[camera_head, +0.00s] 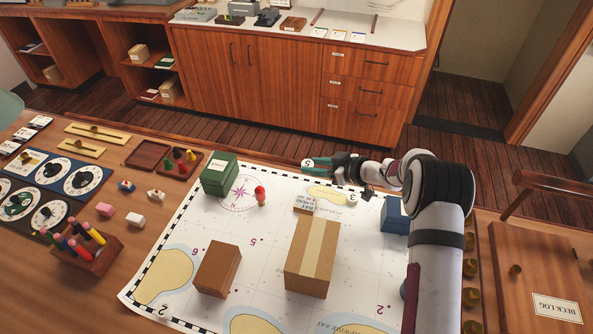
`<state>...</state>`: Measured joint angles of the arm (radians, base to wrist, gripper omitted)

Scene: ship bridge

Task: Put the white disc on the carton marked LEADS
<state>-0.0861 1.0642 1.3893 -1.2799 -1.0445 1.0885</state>
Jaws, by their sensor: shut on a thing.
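My gripper (313,164) is at the far edge of the chart, with its teal fingers pointing left. It is shut on a small white disc (307,162) with a dark mark that looks like a 5. The disc is held above the surface, right of the green box. I cannot read the word LEADS on any carton.
A blue box (395,215) is partly behind my arm. A pen holder (88,258) and dial boards are at left. A Deck Log board (530,272) lies at right.

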